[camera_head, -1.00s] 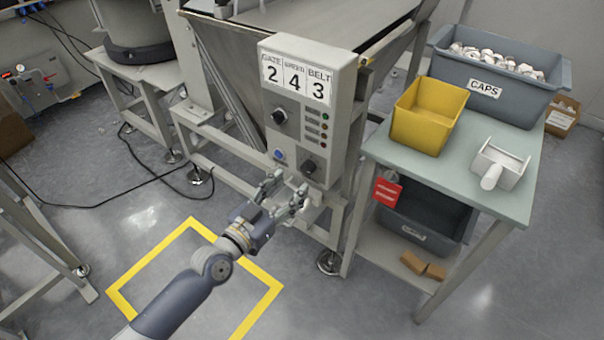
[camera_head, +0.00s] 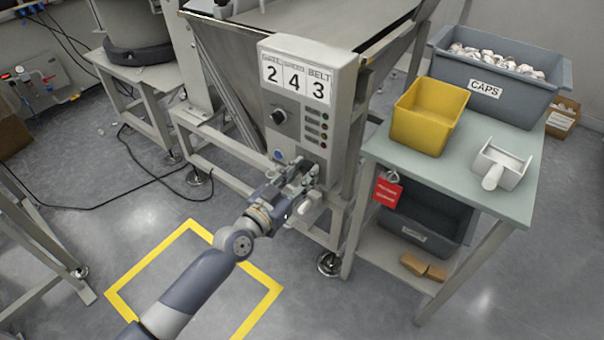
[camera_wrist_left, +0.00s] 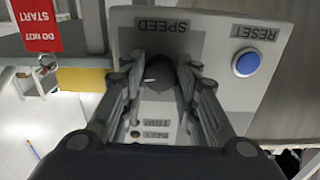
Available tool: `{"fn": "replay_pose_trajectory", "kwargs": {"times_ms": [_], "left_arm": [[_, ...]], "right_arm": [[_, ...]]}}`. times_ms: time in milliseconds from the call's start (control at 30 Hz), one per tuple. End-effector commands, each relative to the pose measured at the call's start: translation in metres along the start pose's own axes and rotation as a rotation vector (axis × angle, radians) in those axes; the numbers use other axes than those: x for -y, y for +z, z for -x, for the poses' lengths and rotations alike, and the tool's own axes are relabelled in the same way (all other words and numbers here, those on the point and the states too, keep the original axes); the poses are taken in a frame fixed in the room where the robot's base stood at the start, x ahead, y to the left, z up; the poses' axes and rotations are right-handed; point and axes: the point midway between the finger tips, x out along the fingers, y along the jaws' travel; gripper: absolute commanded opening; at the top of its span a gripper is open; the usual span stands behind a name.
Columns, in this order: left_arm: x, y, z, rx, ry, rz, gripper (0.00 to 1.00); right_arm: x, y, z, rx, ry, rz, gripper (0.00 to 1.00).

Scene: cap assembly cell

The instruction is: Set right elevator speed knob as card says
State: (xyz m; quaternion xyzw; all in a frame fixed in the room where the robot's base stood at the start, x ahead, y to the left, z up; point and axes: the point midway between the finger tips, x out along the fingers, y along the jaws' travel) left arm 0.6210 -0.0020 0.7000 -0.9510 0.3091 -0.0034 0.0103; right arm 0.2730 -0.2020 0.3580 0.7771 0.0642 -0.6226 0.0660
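The card (camera_head: 297,83) on top of the control box reads 2, 4, 3, with the 4 in the middle, SPEED column. The dark speed knob (camera_wrist_left: 159,76) sits under the SPEED label, which is upside down in the left wrist view. My left gripper (camera_head: 302,168) is at the lower part of the box and hides this knob in the head view. In the left wrist view, the fingers of my left gripper (camera_wrist_left: 160,82) are apart, one on each side of the knob. I cannot tell whether they touch it. My right gripper is out of view.
A blue reset button (camera_wrist_left: 247,63) is beside the speed knob. Another dark knob (camera_head: 278,117) and several small lights are higher on the box. A red tag (camera_head: 387,192) hangs from the table (camera_head: 500,205) at right, which carries a yellow bin (camera_head: 420,130) and caps crate (camera_head: 485,105).

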Motion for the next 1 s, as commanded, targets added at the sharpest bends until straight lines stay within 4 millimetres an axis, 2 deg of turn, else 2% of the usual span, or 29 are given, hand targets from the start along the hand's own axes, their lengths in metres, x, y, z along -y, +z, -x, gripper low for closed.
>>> {"fn": "replay_pose_trajectory", "kwargs": {"times_ms": [367, 1000], "left_arm": [[0.000, 0.001, 0.000, 0.000, 0.000, 0.065, 0.05], [0.000, 0.000, 0.000, -0.001, -0.001, 0.532, 0.05]], "right_arm": [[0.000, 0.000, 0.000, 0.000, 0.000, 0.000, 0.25], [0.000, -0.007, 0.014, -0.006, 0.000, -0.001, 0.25]]}}
